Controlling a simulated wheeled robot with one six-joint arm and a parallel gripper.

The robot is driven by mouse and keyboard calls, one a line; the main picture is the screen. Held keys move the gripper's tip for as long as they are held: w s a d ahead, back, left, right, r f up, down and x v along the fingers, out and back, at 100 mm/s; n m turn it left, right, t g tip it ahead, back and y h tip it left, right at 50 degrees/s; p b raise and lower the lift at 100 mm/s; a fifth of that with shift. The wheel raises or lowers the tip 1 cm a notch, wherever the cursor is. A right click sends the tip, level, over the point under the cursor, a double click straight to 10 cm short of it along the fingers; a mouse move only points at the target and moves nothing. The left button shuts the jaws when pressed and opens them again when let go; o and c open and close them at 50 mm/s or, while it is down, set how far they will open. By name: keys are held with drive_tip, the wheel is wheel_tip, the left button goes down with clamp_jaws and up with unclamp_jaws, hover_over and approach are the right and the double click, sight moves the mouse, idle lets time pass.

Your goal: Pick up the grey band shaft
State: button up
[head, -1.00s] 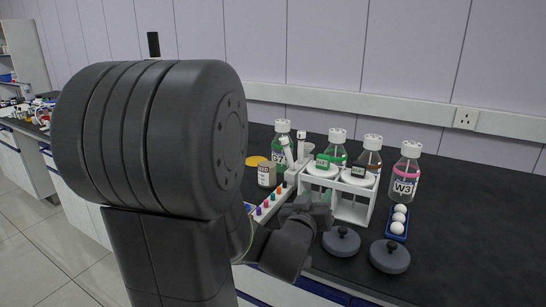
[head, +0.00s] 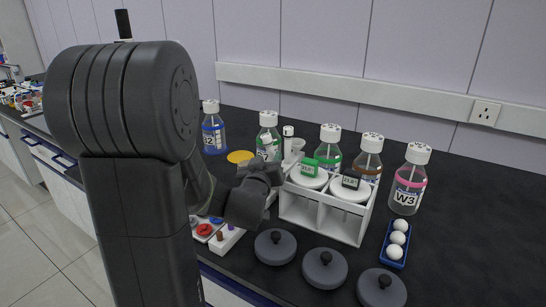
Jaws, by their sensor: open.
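I cannot pick out the grey band shaft for certain; it may be hidden behind my arm or gripper. My gripper (head: 264,172) is open, with nothing visible between its jaws, above the bench just left of a white rack (head: 318,214).
The rack holds two round white units with small displays. Several capped bottles, one marked W3 (head: 406,186), stand behind and beside it. Three dark knobbed discs (head: 324,267) line the front edge. A blue tray (head: 395,243) holds white balls. The bench is clear at far right.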

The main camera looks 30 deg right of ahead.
sight(269, 150)
drive_tip(key=shift+p+x, duration=0.45)
drive_tip(key=shift+x, duration=2.65)
drive_tip(key=shift+w+a+r, duration=0.1)
drive_tip(key=shift+a+r, duration=0.05)
clamp_jaws()
